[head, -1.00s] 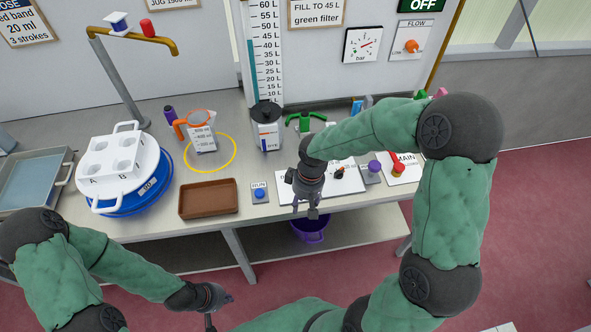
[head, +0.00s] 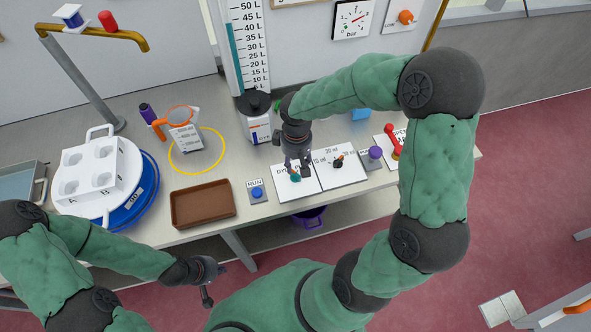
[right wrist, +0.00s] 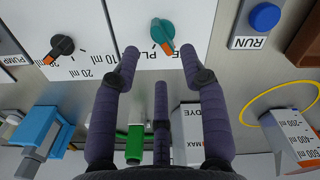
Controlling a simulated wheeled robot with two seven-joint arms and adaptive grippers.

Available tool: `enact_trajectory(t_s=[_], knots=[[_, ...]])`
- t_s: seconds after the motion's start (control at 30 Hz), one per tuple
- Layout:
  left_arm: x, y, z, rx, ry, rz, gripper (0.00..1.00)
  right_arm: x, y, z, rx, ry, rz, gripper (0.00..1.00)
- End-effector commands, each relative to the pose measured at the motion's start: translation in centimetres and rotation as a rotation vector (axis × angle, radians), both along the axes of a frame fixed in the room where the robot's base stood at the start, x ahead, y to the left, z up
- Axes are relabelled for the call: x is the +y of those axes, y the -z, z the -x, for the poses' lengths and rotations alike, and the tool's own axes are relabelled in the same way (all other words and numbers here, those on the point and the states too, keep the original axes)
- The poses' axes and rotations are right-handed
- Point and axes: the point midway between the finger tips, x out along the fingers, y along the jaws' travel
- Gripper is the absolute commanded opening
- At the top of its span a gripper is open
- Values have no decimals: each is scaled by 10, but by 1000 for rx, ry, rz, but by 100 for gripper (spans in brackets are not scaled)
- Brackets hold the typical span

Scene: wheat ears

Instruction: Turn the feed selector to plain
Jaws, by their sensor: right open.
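The feed selector is a teal knob (head: 296,177) on a white plate (head: 291,190) at the table's front. In the right wrist view the teal knob (right wrist: 162,33) has an orange pointer tip angled down and slightly right, towards the side of the partly hidden DYE-side label; the PL label is on the other side. My right gripper (head: 299,168) is over the plate, fingers pointing down at the knob. In its wrist view the open fingers (right wrist: 158,52) straddle the knob's position, with no visible contact. My left gripper (head: 214,284) is empty and spread, in front of the table.
A black knob (head: 338,162) with volume marks sits beside the selector. The blue RUN button (head: 257,193) and brown tray (head: 203,204) lie left. A purple knob (head: 375,152) and red lever (head: 393,140) stand right. A jug (head: 184,136) stands by a yellow ring.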

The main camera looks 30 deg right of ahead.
Motion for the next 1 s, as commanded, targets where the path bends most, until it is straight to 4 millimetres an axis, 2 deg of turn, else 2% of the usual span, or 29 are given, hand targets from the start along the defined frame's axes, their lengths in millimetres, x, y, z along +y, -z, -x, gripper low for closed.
enact_trajectory(t_s=[0.1,0.3,0.5,0.73,0.77,0.9,1.0], knots=[[0,6,0,-1,0,0,0,0,23,0,3,0,0,44],[0,11,0,-1,0,0,0,0,47,0,2,1,0,44],[0,12,0,-1,0,0,0,0,55,0,-1,0,0,44],[0,12,0,-1,0,0,0,0,55,0,-1,0,0,44],[0,12,0,-1,0,0,0,0,55,0,-1,0,0,41],[0,12,-1,-1,0,0,0,0,55,0,-1,0,0,1],[0,12,-1,-1,0,0,0,0,55,0,-1,0,0,0]])
